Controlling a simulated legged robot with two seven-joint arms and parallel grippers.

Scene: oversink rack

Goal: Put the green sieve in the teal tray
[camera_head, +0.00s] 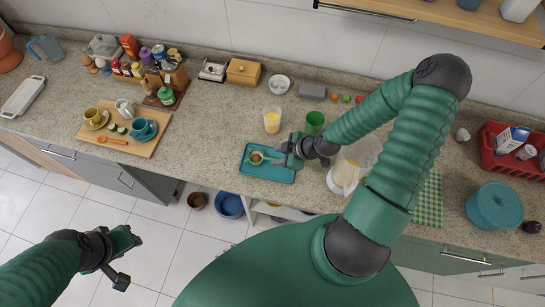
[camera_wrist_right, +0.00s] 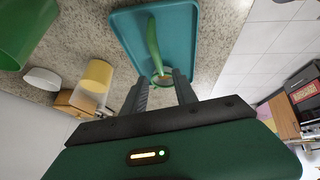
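The green sieve (camera_head: 257,158) lies over the teal tray (camera_head: 268,173), its round bowl to the left and its handle toward my right gripper. My right gripper (camera_head: 287,155) is above the tray's right part. My left gripper (camera_head: 127,259) is open and empty over the floor, away from the counter.
A yellow glass (camera_head: 272,121) and a green cup (camera_head: 315,122) stand behind the tray. A blender-like jug (camera_head: 345,172) is close on the right. A wooden board (camera_head: 127,130) with cups is at left; counter between it and the tray is clear.

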